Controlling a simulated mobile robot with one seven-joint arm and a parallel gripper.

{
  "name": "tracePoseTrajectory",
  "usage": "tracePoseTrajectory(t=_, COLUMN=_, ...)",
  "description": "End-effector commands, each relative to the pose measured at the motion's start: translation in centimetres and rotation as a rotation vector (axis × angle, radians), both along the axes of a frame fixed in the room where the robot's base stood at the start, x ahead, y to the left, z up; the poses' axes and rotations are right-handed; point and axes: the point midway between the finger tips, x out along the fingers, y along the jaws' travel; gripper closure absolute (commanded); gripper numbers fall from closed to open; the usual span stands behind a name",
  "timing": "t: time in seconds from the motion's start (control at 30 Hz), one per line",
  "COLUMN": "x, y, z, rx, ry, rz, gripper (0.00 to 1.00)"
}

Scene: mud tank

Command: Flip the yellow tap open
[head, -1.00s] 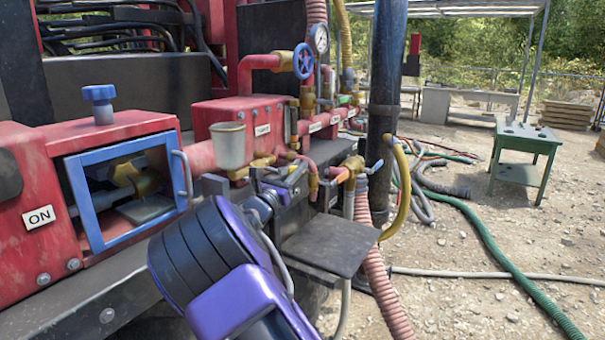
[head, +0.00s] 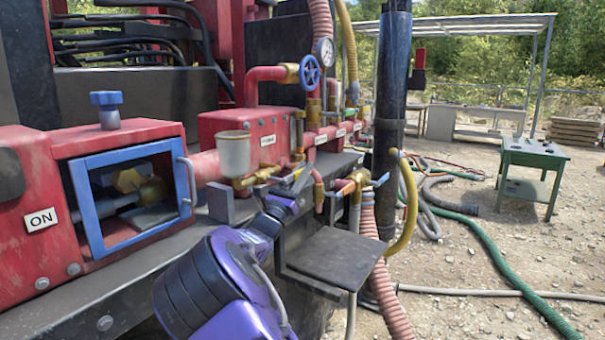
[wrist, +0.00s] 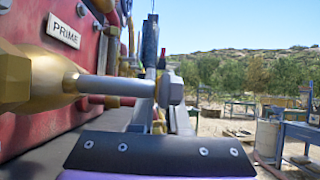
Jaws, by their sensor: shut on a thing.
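The yellow tap (head: 262,176) is a brass fitting on the front of the red box, below a label and beside a grey cup. In the wrist view the tap's brass body (wrist: 38,80) fills the left side, close up, with a grey rod reaching right to a bolt-like end. My gripper (head: 300,183) reaches up to the tap from below right and is shut on it. In the wrist view a dark plate of my gripper (wrist: 155,155) lies just below the rod.
A grey cup (head: 233,153) stands just left of the tap. A dark flat shelf (head: 334,258) juts out below right. A blue-framed box (head: 88,208) is at the left. A thick black post (head: 391,90) stands to the right, with open gravel beyond.

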Motion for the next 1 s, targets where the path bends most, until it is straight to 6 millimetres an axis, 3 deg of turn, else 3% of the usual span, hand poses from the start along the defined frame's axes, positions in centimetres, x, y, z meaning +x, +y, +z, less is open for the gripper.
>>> tracePoseTrajectory(t=0.17, x=0.0, y=0.0, z=0.0, rx=-0.001, ry=0.000, rz=-0.001, gripper=1.00)
tracePoseTrajectory(t=0.2, x=0.0, y=0.0, z=0.0, rx=-0.001, ry=0.000, rz=-0.001, gripper=0.81)
tracePoseTrajectory(t=0.33, x=0.0, y=0.0, z=0.0, rx=-0.001, ry=0.000, rz=-0.001, gripper=0.58)
tracePoseTrajectory(t=0.73, x=-0.4, y=0.4, z=-0.3, rx=0.000, ry=0.000, rz=0.001, gripper=0.56)
tracePoseTrajectory(t=1.0, x=-4.0, y=3.1, z=-3.1, rx=-0.002, ry=0.003, rz=0.003, gripper=0.56)
